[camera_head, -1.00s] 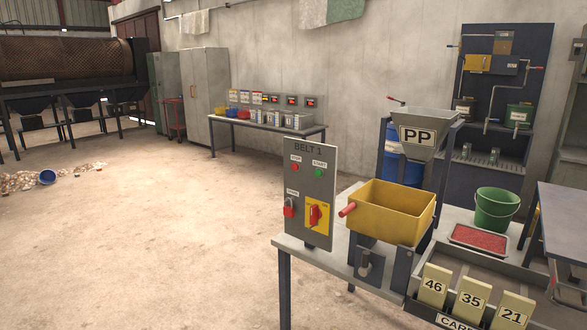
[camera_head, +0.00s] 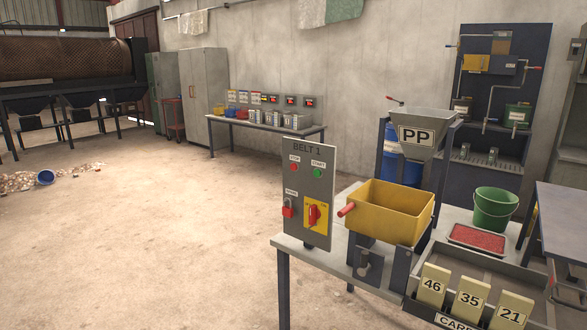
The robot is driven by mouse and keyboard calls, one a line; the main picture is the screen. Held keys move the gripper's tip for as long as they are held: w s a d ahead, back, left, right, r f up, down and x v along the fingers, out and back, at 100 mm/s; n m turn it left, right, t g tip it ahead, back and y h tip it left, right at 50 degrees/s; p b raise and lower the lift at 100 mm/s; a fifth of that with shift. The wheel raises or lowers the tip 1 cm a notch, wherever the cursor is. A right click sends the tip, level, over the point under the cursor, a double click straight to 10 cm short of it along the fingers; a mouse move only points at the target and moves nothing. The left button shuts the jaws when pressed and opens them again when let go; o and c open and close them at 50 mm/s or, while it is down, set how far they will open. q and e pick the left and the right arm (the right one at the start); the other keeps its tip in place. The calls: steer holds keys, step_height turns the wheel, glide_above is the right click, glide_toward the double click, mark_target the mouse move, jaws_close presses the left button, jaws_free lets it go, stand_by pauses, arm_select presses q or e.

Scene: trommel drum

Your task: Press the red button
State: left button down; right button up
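The red button (camera_head: 294,168) is a small round button under a STOP label, at the upper left of the grey BELT 1 panel (camera_head: 308,190). A green button (camera_head: 318,173) under a START label sits to its right. Lower on the panel are a red padlock (camera_head: 288,208) and a red rotary switch (camera_head: 314,215) on a yellow plate. The panel stands upright at the left end of a grey table (camera_head: 290,245). Neither of my grippers shows in the head view.
Right of the panel stand a yellow bin (camera_head: 388,212), a PP hopper (camera_head: 418,135), a green bucket (camera_head: 495,208) and a tray with numbered cards (camera_head: 470,300). A blue bucket (camera_head: 45,177) lies among debris at far left. The floor (camera_head: 150,245) left of the table is clear.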

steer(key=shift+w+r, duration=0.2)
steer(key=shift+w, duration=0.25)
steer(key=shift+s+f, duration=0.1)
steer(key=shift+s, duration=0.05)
